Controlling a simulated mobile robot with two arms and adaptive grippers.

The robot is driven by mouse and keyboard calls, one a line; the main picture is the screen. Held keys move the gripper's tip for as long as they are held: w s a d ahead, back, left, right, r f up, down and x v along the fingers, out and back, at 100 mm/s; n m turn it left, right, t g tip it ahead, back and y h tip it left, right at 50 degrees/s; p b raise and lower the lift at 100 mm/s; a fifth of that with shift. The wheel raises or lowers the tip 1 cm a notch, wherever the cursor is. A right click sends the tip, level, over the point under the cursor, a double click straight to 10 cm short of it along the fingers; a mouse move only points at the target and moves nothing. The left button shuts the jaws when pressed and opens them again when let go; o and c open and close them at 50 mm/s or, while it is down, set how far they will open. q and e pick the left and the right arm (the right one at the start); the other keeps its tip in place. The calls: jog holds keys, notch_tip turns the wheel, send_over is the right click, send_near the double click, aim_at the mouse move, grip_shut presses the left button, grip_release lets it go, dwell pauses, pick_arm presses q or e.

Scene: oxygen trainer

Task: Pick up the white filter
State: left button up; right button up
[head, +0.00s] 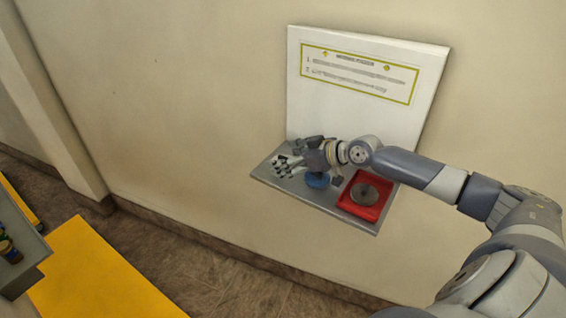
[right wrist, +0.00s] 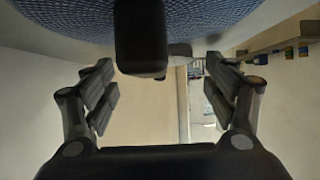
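My right gripper (head: 290,162) is over the left part of the grey wall shelf (head: 262,174) in the head view. A pale, whitish round shape shows among its fingers there; it is too small and covered to tell whether it is the white filter. In the right wrist view my right gripper (right wrist: 160,75) has its two fingers wide apart, with no thing clearly held between them. A blue round piece (head: 318,181) sits on the shelf, partly under my right wrist. My left gripper is not in view.
A red tray (head: 347,206) with a dark grey disc (head: 364,195) lies at the shelf's right. A white sign board (head: 312,115) stands behind. A grey surface (head: 30,250) with small coloured items is at far left, near a yellow floor area (head: 95,275).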

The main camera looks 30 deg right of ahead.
jog(key=c, duration=0.8)
jog(key=shift+r, duration=0.1)
